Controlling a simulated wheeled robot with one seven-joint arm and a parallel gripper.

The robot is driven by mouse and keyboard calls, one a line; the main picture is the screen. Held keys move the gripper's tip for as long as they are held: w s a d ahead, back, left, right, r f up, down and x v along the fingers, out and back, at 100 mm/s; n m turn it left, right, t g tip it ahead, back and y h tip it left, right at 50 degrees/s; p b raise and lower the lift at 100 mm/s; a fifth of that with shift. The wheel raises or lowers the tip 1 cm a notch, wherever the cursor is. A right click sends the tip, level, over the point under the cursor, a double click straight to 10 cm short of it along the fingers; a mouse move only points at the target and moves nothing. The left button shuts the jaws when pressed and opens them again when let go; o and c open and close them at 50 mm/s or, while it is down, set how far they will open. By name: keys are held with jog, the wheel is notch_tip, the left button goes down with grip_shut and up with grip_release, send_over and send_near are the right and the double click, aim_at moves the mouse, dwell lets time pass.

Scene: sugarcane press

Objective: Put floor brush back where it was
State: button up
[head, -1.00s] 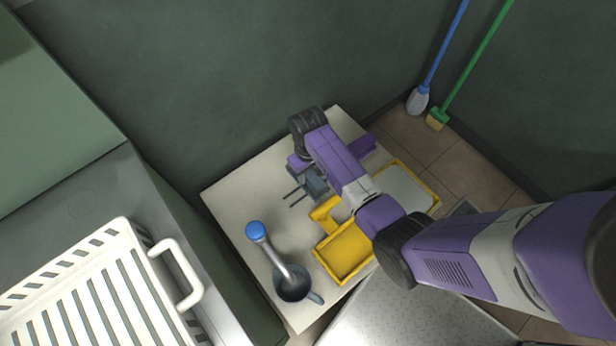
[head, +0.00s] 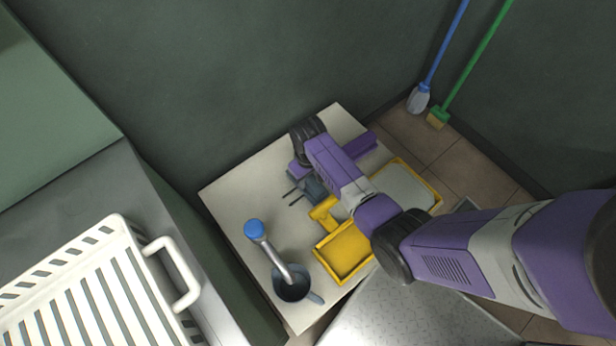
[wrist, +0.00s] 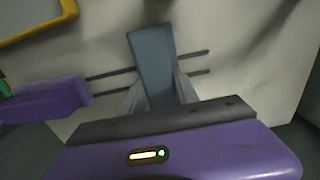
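The likely floor brush (head: 438,119) has a green handle and pale tan bristles. It stands on the tiled floor in the far right corner, its handle leaning up out of the picture. A blue-handled mop (head: 419,100) stands just left of it. My gripper (head: 311,188) is over the white table, well left of the brush and apart from it.
The white table (head: 232,190) bears yellow trays (head: 345,252) and a dark mug (head: 291,287) with a blue-topped metal utensil (head: 268,248). A white rack (head: 128,272) is at the lower left. Green walls meet behind the brush. Tiled floor (head: 460,165) is clear before it.

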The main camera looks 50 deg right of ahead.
jog(key=o, duration=0.4)
jog(key=shift+o, duration=0.2)
notch_tip(320, 180, up, 13)
jog(key=p, duration=0.3)
jog(key=shift+f, duration=0.15)
